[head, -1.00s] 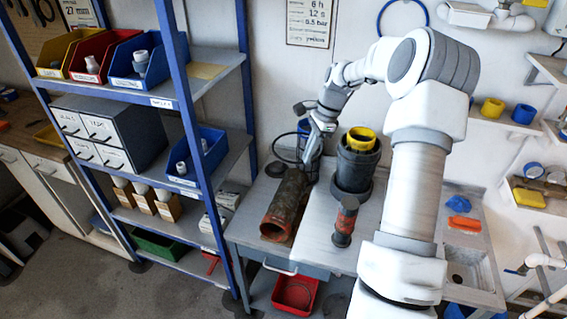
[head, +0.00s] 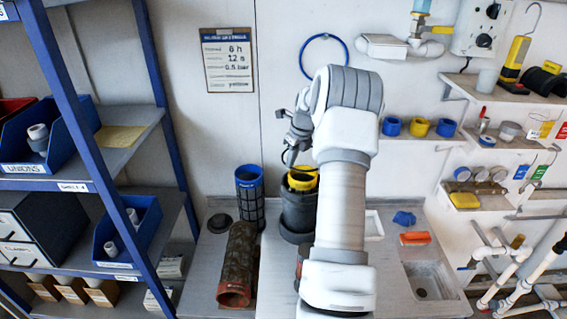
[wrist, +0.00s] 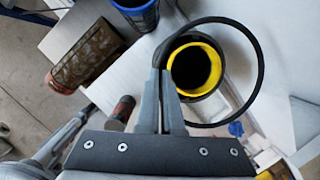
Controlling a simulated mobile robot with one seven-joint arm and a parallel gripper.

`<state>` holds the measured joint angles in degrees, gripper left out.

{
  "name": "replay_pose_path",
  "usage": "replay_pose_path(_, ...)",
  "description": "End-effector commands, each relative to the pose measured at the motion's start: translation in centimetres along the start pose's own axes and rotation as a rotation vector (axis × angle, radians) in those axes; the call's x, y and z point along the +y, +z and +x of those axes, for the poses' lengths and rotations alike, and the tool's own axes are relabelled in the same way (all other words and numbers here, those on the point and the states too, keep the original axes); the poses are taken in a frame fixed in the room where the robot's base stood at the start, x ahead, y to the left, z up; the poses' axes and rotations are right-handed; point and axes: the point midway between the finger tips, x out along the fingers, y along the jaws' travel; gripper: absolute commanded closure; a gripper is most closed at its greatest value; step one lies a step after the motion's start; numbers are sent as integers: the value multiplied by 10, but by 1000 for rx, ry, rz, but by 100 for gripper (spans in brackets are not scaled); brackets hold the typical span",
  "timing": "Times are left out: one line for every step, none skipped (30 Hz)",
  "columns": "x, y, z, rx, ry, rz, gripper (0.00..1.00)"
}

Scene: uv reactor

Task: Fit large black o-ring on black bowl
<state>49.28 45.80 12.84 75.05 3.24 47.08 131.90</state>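The black bowl (head: 298,219) stands upright on the bench with a yellow ringed top (head: 302,179). In the wrist view the round yellow top (wrist: 177,68) is right of my fingers, with a dark opening. My gripper (head: 291,160) is above the bowl, at its left side. In the wrist view my gripper (wrist: 160,88) is shut on the large black o-ring (wrist: 262,62). The ring hangs out to the right and, seen from above, loops around the yellow top. I cannot tell its height over the bowl. My arm hides part of the bowl in the head view.
A red-ended part (wrist: 123,108) is near the bowl. A blue-framed shelf (head: 85,160) is at left; a sink (head: 424,281) is at right.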

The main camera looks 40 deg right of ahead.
Motion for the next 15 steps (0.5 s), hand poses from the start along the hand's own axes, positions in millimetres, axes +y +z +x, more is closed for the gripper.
replay_pose_path(0,-1,3,0,0,1,100)
replay_pose_path(0,-1,4,0,0,1,100)
replay_pose_path(0,-2,6,0,0,1,100)
replay_pose_path(0,-3,8,0,0,0,100)
replay_pose_path(0,-3,10,0,1,0,100)
replay_pose_path(0,-4,13,0,1,0,100)
replay_pose_path(0,-5,15,0,1,-1,100)
replay_pose_path(1,-6,18,0,1,-1,100)
replay_pose_path(1,-7,21,0,1,-2,100)
replay_pose_path(1,-8,24,0,1,-2,100)
replay_pose_path(1,-8,26,1,1,-1,100)
replay_pose_path(1,-10,30,1,2,-1,100)
replay_pose_path(1,-10,32,1,2,-1,100)
replay_pose_path(1,-11,35,1,2,0,100)
replay_pose_path(1,-12,38,1,2,-1,100)
